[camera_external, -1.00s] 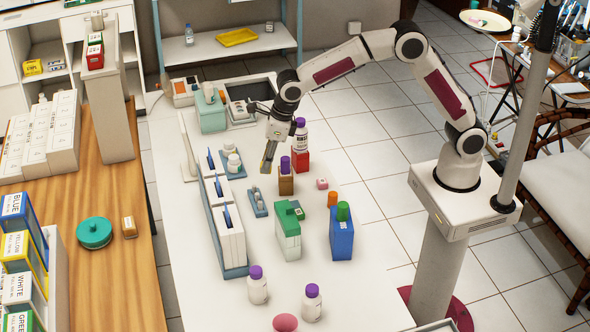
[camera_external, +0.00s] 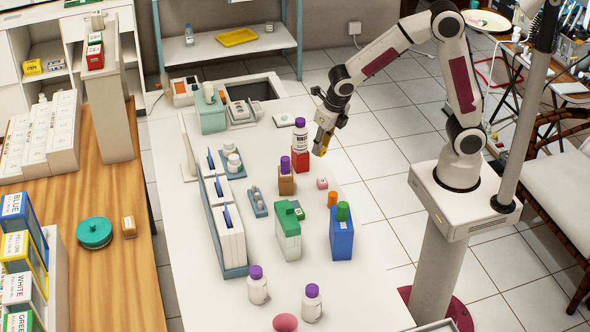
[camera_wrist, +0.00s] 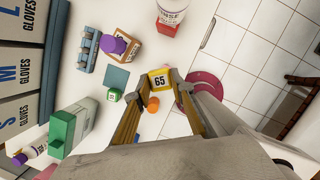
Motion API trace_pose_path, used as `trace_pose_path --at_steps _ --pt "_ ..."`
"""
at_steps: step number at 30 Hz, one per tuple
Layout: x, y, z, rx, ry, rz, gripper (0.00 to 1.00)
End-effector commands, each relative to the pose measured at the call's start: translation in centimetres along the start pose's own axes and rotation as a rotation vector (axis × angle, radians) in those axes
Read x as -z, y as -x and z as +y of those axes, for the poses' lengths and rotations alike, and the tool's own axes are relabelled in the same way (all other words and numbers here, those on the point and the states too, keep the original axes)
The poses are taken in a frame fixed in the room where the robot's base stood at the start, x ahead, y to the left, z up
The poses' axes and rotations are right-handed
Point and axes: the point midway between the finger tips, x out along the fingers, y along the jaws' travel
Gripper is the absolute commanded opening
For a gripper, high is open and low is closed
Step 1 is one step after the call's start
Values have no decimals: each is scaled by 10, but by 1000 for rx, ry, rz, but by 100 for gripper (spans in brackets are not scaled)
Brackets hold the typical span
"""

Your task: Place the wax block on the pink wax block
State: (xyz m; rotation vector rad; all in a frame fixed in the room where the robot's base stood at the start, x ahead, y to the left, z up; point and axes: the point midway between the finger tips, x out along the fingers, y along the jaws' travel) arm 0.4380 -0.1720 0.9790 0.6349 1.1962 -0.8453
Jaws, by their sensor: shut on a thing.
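My gripper (camera_external: 321,148) is shut on a yellow wax block marked 65 (camera_wrist: 160,80), which sits between the fingertips in the wrist view. In the external view the gripper hangs in the air, tilted, just right of the red-and-white rinse bottle, and the fingers cover most of the block. The small pink wax block (camera_external: 322,184) lies on the white table, below the gripper in the picture and apart from it. I cannot make out the pink block clearly in the wrist view; the held block and fingers cover part of the table there.
The rinse bottle (camera_external: 300,137) stands in a red holder close to the gripper. A purple-capped bottle in a brown box (camera_external: 286,180), an orange item (camera_external: 332,199), a green box (camera_external: 287,235) and a blue box (camera_external: 341,238) stand around the pink block. The table's right side is clear.

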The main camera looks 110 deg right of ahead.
Motion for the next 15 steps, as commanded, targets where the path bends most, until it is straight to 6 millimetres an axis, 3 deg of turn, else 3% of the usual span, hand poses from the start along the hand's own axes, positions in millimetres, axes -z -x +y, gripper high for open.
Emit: trace_pose_path --at_steps 4,15 --pt "10 -7 -9 22 -77 2 9" --pt "9 -8 -9 51 -182 3 9"
